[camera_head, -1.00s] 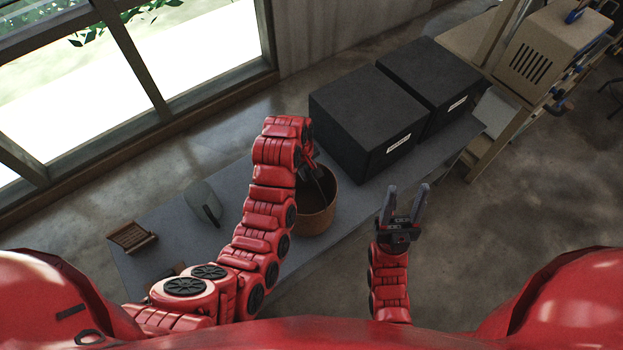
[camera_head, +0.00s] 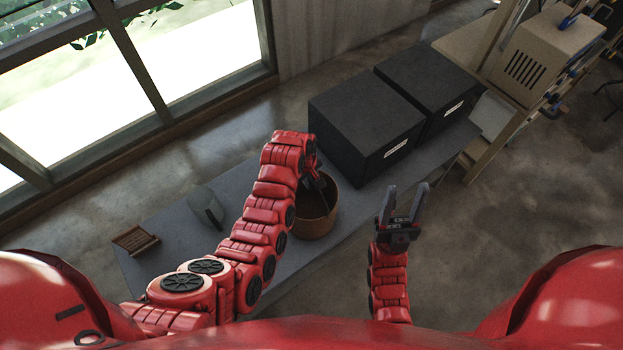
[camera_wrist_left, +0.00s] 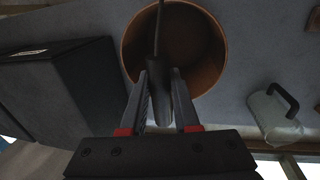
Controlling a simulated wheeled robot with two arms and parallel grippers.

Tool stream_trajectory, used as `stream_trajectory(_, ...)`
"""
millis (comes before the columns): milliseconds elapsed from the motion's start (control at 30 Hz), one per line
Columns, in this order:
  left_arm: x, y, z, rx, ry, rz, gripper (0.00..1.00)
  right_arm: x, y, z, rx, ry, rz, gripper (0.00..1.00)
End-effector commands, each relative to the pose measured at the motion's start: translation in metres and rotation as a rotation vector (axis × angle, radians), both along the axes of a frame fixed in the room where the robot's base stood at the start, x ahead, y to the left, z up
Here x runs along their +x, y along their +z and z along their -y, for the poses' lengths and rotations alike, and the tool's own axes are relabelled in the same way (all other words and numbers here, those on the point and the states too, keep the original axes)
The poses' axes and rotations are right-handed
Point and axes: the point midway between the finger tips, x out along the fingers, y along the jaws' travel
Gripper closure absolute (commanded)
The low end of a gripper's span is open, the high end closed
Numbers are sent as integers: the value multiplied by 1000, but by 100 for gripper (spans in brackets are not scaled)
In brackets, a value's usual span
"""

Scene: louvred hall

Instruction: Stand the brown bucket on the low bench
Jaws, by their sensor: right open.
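The brown bucket (camera_head: 316,224) is upright over the front part of the low grey bench (camera_head: 180,246). I cannot tell whether its base touches the bench top. In the left wrist view the bucket's round opening (camera_wrist_left: 205,50) lies just beyond my left gripper (camera_wrist_left: 160,74). The left fingers close on the bucket's dark handle grip (camera_wrist_left: 163,105), one on each side. In the head view the left gripper (camera_head: 320,186) is partly hidden by its wrist. My right gripper (camera_head: 405,190) is open and empty, right of the bucket and the bench edge.
Two black labelled boxes (camera_head: 365,125) stand on the bench right of the bucket. A grey-green jug (camera_head: 206,207) and a slatted wooden piece (camera_head: 136,240) are on its left part. Bare bench lies between jug and boxes, partly behind my arm. A window wall runs behind.

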Motion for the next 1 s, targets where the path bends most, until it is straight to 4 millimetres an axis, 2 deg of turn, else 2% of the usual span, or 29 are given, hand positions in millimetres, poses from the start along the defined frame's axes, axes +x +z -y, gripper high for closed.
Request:
stream_trajectory(33,0,0,0,0,0,0,62,0,0,0,0,0,0,50)
stream_trajectory(133,0,0,0,0,0,0,44,0,0,0,0,0,0,50)
stream_trajectory(167,0,0,0,0,0,0,41,0,0,0,0,0,0,50)
stream_trajectory(500,0,4,0,0,0,0,41,0,3,0,0,0,0,50)
stream_trajectory(633,0,9,-1,0,0,0,41,0,-4,0,0,0,0,50)
stream_trajectory(767,-2,25,-3,-1,0,2,41,0,-12,0,0,0,0,50)
stream_trajectory(967,-6,62,-8,-2,0,5,41,0,-27,0,0,0,0,50)
stream_trajectory(1000,-7,85,-10,-3,0,3,41,0,-5,0,0,0,-1,50)
